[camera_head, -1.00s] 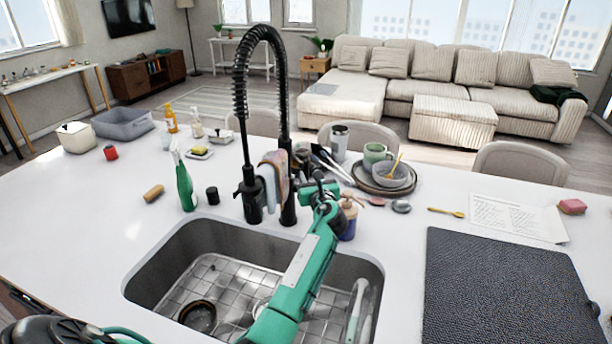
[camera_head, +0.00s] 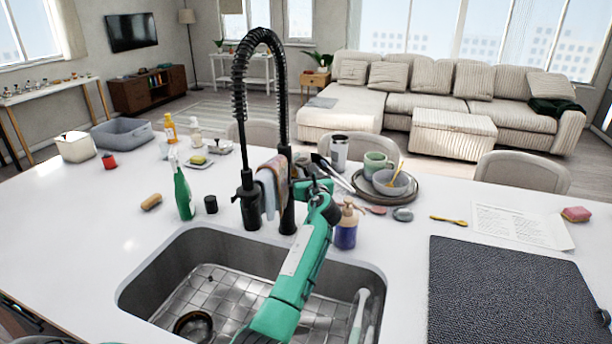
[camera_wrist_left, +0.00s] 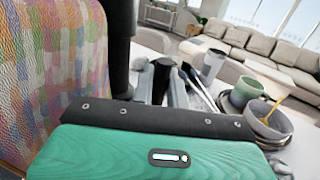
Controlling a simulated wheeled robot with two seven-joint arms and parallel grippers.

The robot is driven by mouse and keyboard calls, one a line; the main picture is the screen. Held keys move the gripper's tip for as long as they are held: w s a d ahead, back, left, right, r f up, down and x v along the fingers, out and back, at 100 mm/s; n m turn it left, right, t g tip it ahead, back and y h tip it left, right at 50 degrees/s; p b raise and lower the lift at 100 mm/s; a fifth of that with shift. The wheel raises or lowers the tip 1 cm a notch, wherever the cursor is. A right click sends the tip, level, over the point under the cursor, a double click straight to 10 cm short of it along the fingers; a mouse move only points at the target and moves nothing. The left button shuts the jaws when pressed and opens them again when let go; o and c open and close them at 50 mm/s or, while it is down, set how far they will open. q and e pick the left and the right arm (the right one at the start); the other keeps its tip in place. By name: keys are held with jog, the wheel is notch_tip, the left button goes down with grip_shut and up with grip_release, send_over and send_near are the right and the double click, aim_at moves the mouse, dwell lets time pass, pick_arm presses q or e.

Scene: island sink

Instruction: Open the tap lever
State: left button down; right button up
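The black tap (camera_head: 247,185), with a tall spring hose arching over it, stands behind the sink. A patterned cloth (camera_head: 270,185) hangs on it and fills the left of the left wrist view (camera_wrist_left: 50,70). My left gripper (camera_head: 316,188) is at the right side of the tap's base, partly hidden by its own green arm. In the left wrist view, its grey fingers (camera_wrist_left: 162,88) stand apart with a black part, apparently the tap lever (camera_wrist_left: 162,68), between them. I cannot tell whether they press on it. My right gripper is out of view.
The sink (camera_head: 225,270) lies under my arm. A blue pump bottle (camera_head: 346,232) stands close right of the gripper. A green spray bottle (camera_head: 183,192) stands left of the tap. Plates with a mug and bowl (camera_head: 390,182) sit behind right. A dark mat (camera_head: 505,295) lies at right.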

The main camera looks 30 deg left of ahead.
pick_arm(q)
jog(key=shift+s+f+b, duration=0.25)
jog(key=shift+f+b, duration=0.05)
jog(key=shift+b, duration=0.6)
jog(key=shift+s+d+n+t+y+b, duration=0.1)
jog(key=shift+s+n+t+y+b, duration=0.2)
jog(key=shift+n+y+b, duration=0.3)
jog(key=shift+s+r, duration=0.1)
jog(key=shift+r, duration=0.05)
jog(key=c, duration=1.5)
grip_release()
jog(key=shift+d, duration=0.1)
